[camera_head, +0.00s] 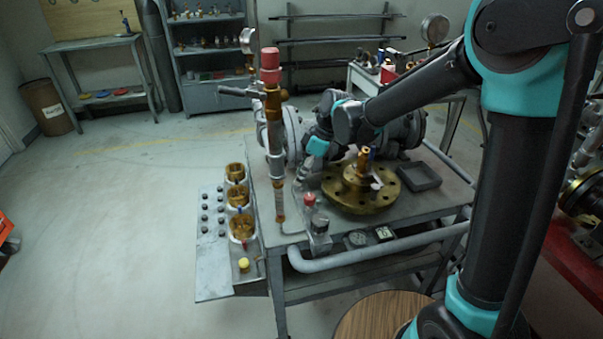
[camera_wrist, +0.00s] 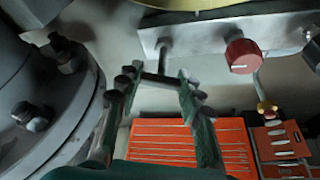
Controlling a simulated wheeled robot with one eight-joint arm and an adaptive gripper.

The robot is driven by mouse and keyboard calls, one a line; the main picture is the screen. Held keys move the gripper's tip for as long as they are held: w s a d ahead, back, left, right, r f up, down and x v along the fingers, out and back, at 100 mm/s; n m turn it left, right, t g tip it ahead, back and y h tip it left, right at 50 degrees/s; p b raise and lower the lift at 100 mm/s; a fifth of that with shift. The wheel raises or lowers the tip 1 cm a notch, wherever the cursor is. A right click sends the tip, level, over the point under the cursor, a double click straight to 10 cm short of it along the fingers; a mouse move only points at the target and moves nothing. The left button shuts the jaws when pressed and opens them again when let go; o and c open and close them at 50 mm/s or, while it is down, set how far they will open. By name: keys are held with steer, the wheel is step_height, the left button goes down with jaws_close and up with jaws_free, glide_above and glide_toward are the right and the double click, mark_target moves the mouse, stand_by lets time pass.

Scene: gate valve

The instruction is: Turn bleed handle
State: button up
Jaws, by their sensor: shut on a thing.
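In the wrist view my gripper (camera_wrist: 158,80) has its two fingers at the ends of a short dark grey crossbar. This bar sits on a thin stem (camera_wrist: 164,55) that comes down from a pale plate, and together they look like a T-shaped bleed handle (camera_wrist: 158,78). The fingers are shut on the bar and lie on either side of the stem. In the head view my gripper (camera_head: 301,178) points down beside the grey valve body on the bench; its fingertips and the handle are too small to make out there.
A red knob (camera_wrist: 243,55) sits right of the handle. A bolted grey flange (camera_wrist: 50,80) is close on the left. Orange tool trays (camera_wrist: 190,145) lie below. On the bench (camera_head: 400,215) stand a brass flange (camera_head: 352,200) and a tall red-topped column (camera_head: 271,120).

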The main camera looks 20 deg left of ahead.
steer(key=m+t, duration=0.1)
steer(key=m, duration=0.2)
steer(key=m+t, duration=0.1)
steer(key=m, duration=0.2)
steer(key=shift+m+t, duration=0.3)
steer(key=m+t+h, duration=0.1)
steer(key=m, duration=0.2)
steer(key=m+t+h, duration=0.1)
steer(key=m, duration=0.2)
steer(key=shift+m, duration=0.3)
steer(key=o, duration=1.2)
steer(key=v, duration=1.2)
steer(key=shift+a, duration=0.2)
